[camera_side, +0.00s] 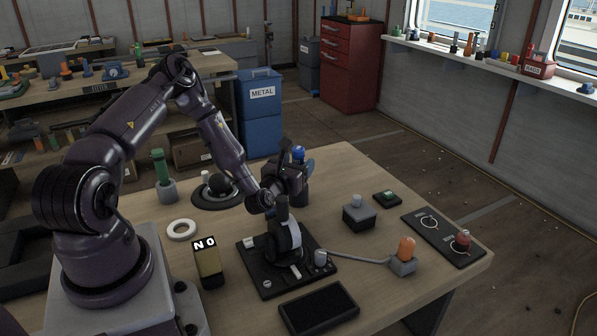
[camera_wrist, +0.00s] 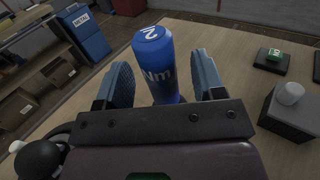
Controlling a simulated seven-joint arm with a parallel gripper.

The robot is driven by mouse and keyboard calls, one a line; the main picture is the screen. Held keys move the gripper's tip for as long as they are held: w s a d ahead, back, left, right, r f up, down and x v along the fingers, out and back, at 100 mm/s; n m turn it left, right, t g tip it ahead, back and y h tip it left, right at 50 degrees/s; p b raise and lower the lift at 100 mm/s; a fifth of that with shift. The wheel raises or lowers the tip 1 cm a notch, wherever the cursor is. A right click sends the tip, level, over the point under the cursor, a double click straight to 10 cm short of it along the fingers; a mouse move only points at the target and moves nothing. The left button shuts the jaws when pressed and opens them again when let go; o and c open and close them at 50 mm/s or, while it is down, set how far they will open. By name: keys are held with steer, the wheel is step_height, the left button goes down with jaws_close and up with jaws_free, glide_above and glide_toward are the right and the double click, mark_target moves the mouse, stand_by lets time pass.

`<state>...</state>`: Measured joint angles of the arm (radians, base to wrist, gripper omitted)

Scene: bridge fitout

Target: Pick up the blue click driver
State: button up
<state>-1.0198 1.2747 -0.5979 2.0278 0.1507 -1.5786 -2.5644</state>
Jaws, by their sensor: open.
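The blue click driver (camera_wrist: 157,62) stands upright in the wrist view, with a white "2" on its top and "Nm" on its side. My gripper (camera_wrist: 163,78) is open, with one blue finger pad on each side of the driver. I see gaps between the driver and both pads. In the side view the driver's blue top (camera_side: 299,152) shows at my gripper (camera_side: 297,168), near the table's back edge. My gripper hides most of its lower part there.
A dark box with a light knob (camera_side: 359,214) and a green-button block (camera_side: 386,198) stand to the right. An orange-handled tool (camera_side: 405,250) sits in a grey holder. A black fixture plate (camera_side: 262,279) and a "NO" block (camera_side: 208,265) are in front. A green-handled tool (camera_side: 160,166) stands at left.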

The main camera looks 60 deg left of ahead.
step_height(320, 180, down, 2)
steer(key=shift+f, duration=0.1)
steer(key=shift+x, duration=1.1)
steer(key=shift+w+a, duration=0.25)
steer(key=shift+w, duration=0.05)
steer(key=c, duration=1.1)
